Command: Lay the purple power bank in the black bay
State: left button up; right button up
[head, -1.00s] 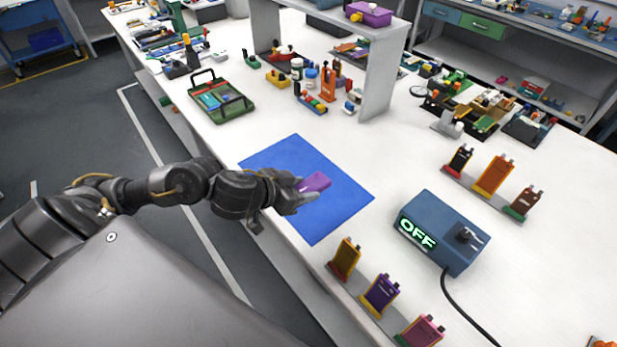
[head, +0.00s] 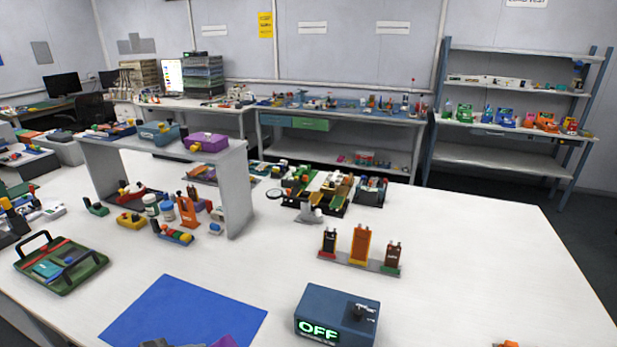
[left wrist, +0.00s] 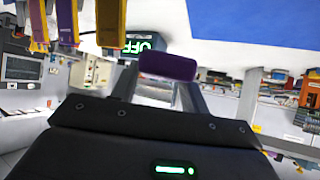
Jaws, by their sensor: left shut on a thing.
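The purple power bank (left wrist: 167,66) is held across the fingertips of my left gripper (left wrist: 160,82) in the left wrist view. In the head view only a sliver of the power bank (head: 226,341) and a little of my left gripper (head: 205,343) show at the bottom edge, over the blue mat (head: 185,312). Dark trays (head: 367,192) stand at the back of the table, but I cannot tell whether any of them is the black bay. My right gripper is not in view.
A blue box reading OFF (head: 337,315) stands right of the mat. A rack (head: 345,262) with black, orange and brown cells is behind it. A green tray (head: 60,265) lies at left, near a grey raised shelf (head: 240,190). The table's right side is mostly clear.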

pick_arm(q)
jog(key=w+r+m+g+h, duration=0.1)
jog(key=w+r, duration=0.3)
jog(key=r, duration=0.2)
jog(key=shift+w+a+m, duration=0.25)
jog(key=shift+a+m, duration=0.05)
jog(key=shift+r, duration=0.1)
jog(key=shift+a, duration=0.1)
dwell(0.8)
dwell(0.3)
